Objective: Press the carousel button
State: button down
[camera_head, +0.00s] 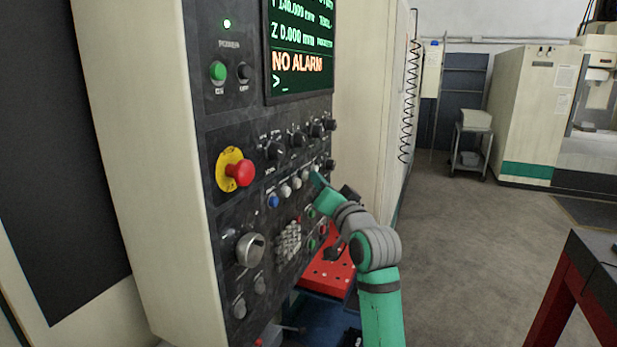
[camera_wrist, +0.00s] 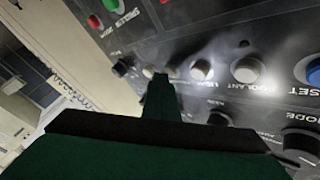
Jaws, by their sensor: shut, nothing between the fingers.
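A row of round buttons runs across the black control panel. In the wrist view it has a blue button (camera_wrist: 314,70) marked as reset, a white button (camera_wrist: 247,70) marked coolant, another white one (camera_wrist: 201,70), and a pale one (camera_wrist: 149,71) at the fingertip. No carousel label is legible, so I cannot tell for certain which is the carousel button. My gripper (camera_wrist: 162,78) is shut and empty, its tip overlapping the edge of that pale button; contact cannot be told. In the head view my gripper (camera_head: 316,178) is at the row's far right end.
A red emergency stop (camera_head: 239,173) sticks out at the panel's left, with a grey handwheel (camera_head: 250,249) below. Black knobs (camera_head: 297,138) stand above the button row. A red surface (camera_head: 330,272) lies below the panel. The floor (camera_head: 450,240) to the right is clear.

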jog(key=shift+s+d, duration=0.2)
jog(key=shift+d, duration=0.25)
jog(key=shift+s+d, duration=0.2)
jog(key=shift+d, duration=0.25)
jog(key=d, duration=0.2)
jog(key=s+d, duration=0.1)
jog(key=d, duration=0.1)
jog(key=shift+s+d, duration=0.2)
jog(key=shift+d, duration=0.05)
jog(key=shift+w, duration=0.1)
